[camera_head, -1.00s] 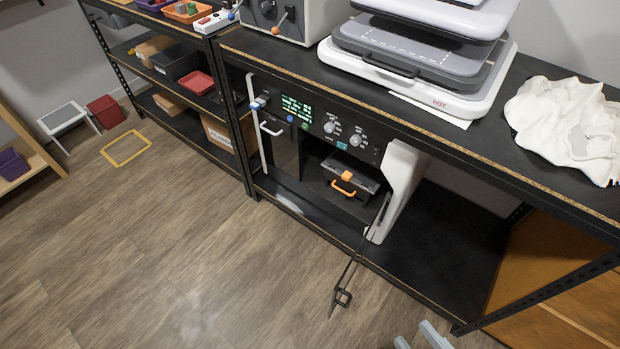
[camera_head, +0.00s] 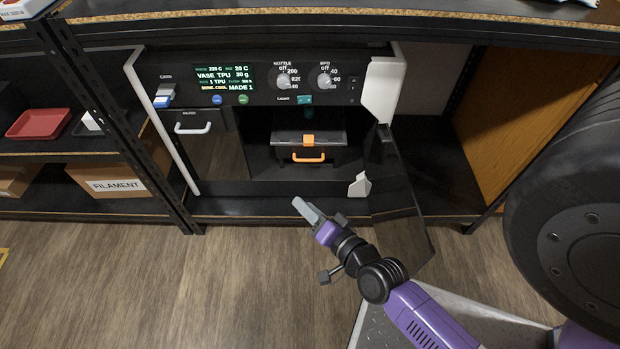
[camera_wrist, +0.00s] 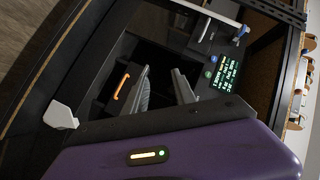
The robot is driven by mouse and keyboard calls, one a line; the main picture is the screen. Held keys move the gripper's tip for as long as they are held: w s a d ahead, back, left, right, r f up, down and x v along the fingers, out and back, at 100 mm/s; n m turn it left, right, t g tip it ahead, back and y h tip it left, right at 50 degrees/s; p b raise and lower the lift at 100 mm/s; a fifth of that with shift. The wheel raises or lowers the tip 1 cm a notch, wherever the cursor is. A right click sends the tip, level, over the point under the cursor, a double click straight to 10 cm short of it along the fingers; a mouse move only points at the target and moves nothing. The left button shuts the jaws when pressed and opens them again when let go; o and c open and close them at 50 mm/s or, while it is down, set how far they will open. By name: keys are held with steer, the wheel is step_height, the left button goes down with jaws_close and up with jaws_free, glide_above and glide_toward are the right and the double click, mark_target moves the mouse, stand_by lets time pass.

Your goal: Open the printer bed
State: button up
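The printer (camera_head: 128,80) stands on the lower shelf, with white side posts and a black control panel (camera_head: 255,82). Its dark door (camera_head: 400,205) hangs open at the right, swung out toward me. Inside is the dark bed unit (camera_head: 335,146) with an orange handle (camera_head: 308,159) on its front and an orange tab on top. The handle also shows in the wrist view (camera_wrist: 122,88). My gripper (camera_head: 303,208) is in front of the opening, below and short of the handle. In the wrist view its two grey fingers (camera_wrist: 160,78) are spread, with nothing visible between them.
A second front panel with a white handle (camera_head: 193,129) is left of the bed. A shelf post (camera_head: 115,125) stands farther left, beside a filament box (camera_head: 115,186). The open door is close to the right of my arm. The wood floor (camera_head: 120,285) in front is clear.

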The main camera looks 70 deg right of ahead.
steer(key=w+d+f+m+h+b, duration=0.1)
steer(key=w+d+f+m+b, duration=0.2)
steer(key=d, duration=0.5)
steer(key=w+d+f+m+g+h+b, duration=0.1)
steer(key=w+d+f+m+b, duration=0.2)
steer(key=d+f, duration=0.4)
steer(key=w+d+f+m+h+b, duration=0.1)
steer(key=w+d+f+m+b, duration=0.2)
steer(key=d, duration=0.7)
steer(key=shift+w+d+f+m+g+h+b, duration=0.15)
steer(key=shift+f+m+b, duration=0.1)
steer(key=shift+f+b, duration=0.25)
steer(key=shift+a+f+m+g+h+b, duration=0.1)
steer(key=shift+f+m+b, duration=0.1)
steer(key=shift+f+b, duration=0.35)
steer(key=shift+w+d+f+m+g+h+b, duration=0.15)
steer(key=shift+f+m+b, duration=0.15)
steer(key=shift+b, duration=0.35)
steer(key=shift+s, duration=0.1)
steer(key=shift+c, duration=0.2)
jaws_close()
steer(key=shift+a, duration=0.1)
